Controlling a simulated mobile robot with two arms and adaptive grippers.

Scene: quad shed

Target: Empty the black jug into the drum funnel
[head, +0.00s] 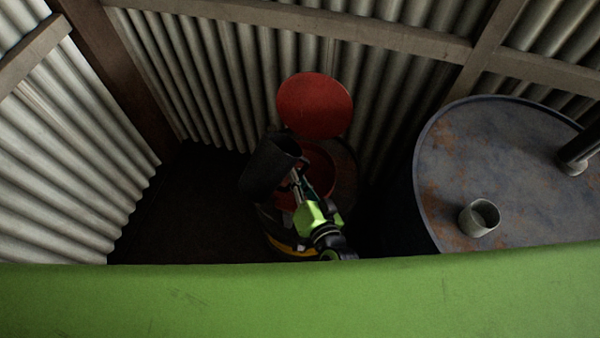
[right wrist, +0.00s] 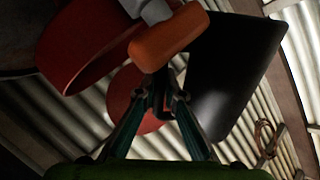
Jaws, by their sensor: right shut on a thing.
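The black jug (head: 267,170) is off the floor and tilted, with its open rim at the upper right, beside the red funnel. The jug and arm hide part of the funnel. I see no liquid. My left gripper is not in view.
A rusty blue drum (head: 480,160) stands at the right, with a grey cup (head: 479,217) and a dark pipe (head: 580,150) on its top. Corrugated metal walls (head: 210,80) close the corner behind and at the left. The dark floor (head: 175,220) left of the jug looks clear.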

